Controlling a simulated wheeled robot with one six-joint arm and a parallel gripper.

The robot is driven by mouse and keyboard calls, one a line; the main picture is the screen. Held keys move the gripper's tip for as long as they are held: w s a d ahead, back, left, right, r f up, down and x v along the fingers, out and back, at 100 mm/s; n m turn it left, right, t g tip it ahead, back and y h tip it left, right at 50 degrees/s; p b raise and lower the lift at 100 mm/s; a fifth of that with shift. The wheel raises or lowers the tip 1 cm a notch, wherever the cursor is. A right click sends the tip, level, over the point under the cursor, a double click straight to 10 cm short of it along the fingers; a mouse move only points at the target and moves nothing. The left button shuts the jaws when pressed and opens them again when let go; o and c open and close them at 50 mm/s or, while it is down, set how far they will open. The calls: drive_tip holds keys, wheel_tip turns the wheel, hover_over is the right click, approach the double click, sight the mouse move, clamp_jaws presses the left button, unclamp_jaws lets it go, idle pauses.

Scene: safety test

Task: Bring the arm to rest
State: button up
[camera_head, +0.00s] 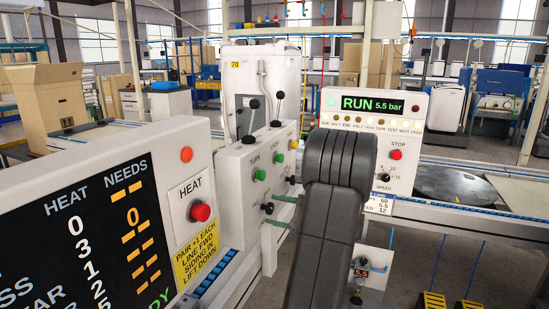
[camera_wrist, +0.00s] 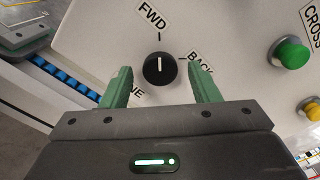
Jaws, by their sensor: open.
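My gripper (camera_wrist: 160,67) is open, with its two green fingers on either side of a black knob (camera_wrist: 159,70) on a white panel. There is a visible gap between the knob and each finger, and nothing is held. The knob's white mark points up to the FWD label; a BACK label is to its right, and a lower-left label is partly hidden by the left finger. In the head view my dark arm stands in the middle, and my gripper (camera_head: 271,209) points left to the white control box (camera_head: 234,195).
A green button (camera_wrist: 291,54) and a yellow button (camera_wrist: 311,110) are right of the knob. Black-tipped levers (camera_head: 279,96) rise from the box. A HEAT panel (camera_head: 200,212) stands at left. Behind my arm, a panel reads RUN 5.5 bar (camera_head: 372,104), with a red STOP button (camera_head: 396,155).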

drive_tip(key=m+p, duration=0.5)
drive_tip(key=m, duration=0.1)
drive_tip(key=shift+r+p, duration=0.25)
drive_tip(key=shift+p, duration=0.15)
drive_tip(key=shift+f+m+p, duration=0.25)
drive_tip(key=shift+m+p, duration=0.75)
drive_tip(key=shift+m, duration=0.8)
drive_tip(key=shift+s, duration=0.1)
